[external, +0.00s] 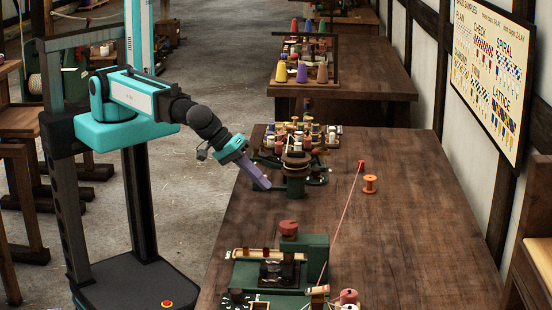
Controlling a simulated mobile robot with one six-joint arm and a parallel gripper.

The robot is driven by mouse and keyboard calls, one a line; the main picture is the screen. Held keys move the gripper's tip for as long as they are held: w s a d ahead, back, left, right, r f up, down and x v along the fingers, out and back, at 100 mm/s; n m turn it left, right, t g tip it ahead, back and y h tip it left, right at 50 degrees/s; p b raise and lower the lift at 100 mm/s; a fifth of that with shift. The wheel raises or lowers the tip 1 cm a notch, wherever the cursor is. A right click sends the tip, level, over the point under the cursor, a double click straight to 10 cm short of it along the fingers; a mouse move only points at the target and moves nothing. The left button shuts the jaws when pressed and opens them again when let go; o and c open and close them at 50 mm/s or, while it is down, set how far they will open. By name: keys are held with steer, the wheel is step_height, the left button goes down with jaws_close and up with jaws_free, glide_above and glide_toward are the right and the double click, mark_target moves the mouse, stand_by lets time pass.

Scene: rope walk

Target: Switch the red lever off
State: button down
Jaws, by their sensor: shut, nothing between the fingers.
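My gripper (264,185), with purple fingers, is shut and empty. It points down and to the right at the table's left edge, just left of a green machine with a dark round top (295,160); I cannot tell whether it touches it. A thin red line (342,220) slants from the near green machine (310,257) up to a small red end (361,164) farther back on the table. I cannot tell whether it is a cord or a lever. No red lever can be made out for certain, nor its position.
The wooden table (400,230) has free room on its right. An orange spool (370,184) stands beside the red line's far end. A board with many small spools (318,134) lies behind the dark-topped machine. A second table (390,86) with coloured cones stands farther back.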

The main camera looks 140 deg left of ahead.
mark_target(317, 158)
steer(key=s+a+r+n+g, duration=0.1)
steer(key=s+a, duration=0.3)
steer(key=a, duration=0.4)
steer(key=s+a+r+n+g+y, duration=0.1)
steer(key=s+a, duration=0.3)
steer(key=a, duration=0.4)
steer(key=s+a+r+n+g+y, duration=0.1)
steer(key=s+a, duration=0.3)
steer(key=a, duration=0.5)
steer(key=shift+s+r+n+g, duration=0.35)
steer(key=shift+n+g, duration=0.15)
steer(key=shift+n, duration=0.2)
steer(key=s+a+f+n+g+b, duration=0.1)
steer(key=s+a+f+n+b, duration=0.1)
steer(key=s+a, duration=0.4)
steer(key=s+a+f+n+g+b, duration=0.2)
steer(key=s+a+f+b, duration=0.2)
steer(key=s, duration=0.5)
steer(key=a+b, duration=0.2)
steer(key=shift+s+a+n, duration=0.15)
steer(key=shift+a+n, duration=0.15)
steer(key=shift+a, duration=0.1)
steer(key=shift+a, duration=0.1)
